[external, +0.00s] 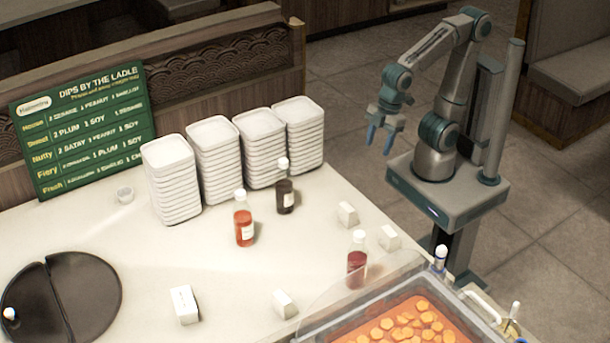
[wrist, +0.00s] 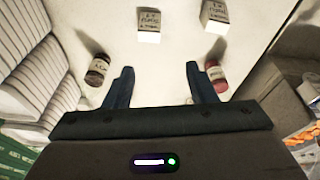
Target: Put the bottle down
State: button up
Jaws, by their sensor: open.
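Three bottles with white labels stand upright on the pale counter (external: 150,260). The orange-red bottle (external: 243,222) is in the middle and the dark bottle (external: 285,194) is just behind it, near the stacks. The dark red bottle (external: 356,264) is by the tray at the right. My gripper (external: 380,139) is open and empty, raised beyond the counter's right edge. In the wrist view my gripper (wrist: 160,72) has its fingers apart. The dark bottle (wrist: 97,70) shows left of them and the red bottle (wrist: 216,78) right. No bottle is between the fingers.
Stacks of white trays (external: 215,150) stand along the back. Small white labelled blocks (external: 347,213) dot the counter. A tray of orange slices (external: 405,325) behind a clear guard is at front right; a dark round plate (external: 85,295) is at left. The green menu board (external: 80,125) stands behind.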

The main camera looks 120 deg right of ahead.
jog(key=s+d+f+m, duration=0.1)
jog(key=s+d+f, duration=0.1)
jog(key=s, duration=0.3)
jog(key=shift+s+d+f+m, duration=0.2)
jog(key=shift+s+f+m, duration=0.2)
jog(key=shift+f, duration=0.15)
jog(key=o, duration=0.7)
jog(key=shift+w+r, duration=0.15)
jog(key=o, duration=0.4)
jog(key=w+r+n+p, duration=0.1)
jog(key=r, duration=0.1)
jog(key=w+d+r+n+p, duration=0.1)
jog(key=w, duration=0.1)
jog(key=w+r+n+p, duration=0.1)
jog(key=w+r, duration=0.1)
jog(key=shift+w+d+r+h, duration=0.2)
jog(key=shift+d+r+h, duration=0.05)
jog(key=shift+r+h, duration=0.1)
jog(key=w+d+r+n+g+p, duration=0.1)
jog(key=w+d+r+n+p, duration=0.4)
jog(key=w+d+n, duration=0.45)
jog(key=w+d+r+n+g+p, duration=0.2)
jog(key=w+d+r+n+p, duration=0.35)
jog(key=w, duration=0.65)
jog(key=f+b, duration=0.2)
jog(key=f, duration=0.1)
jog(key=f+b, duration=0.6)
jog(key=f, duration=0.1)
jog(key=shift+a, duration=0.3)
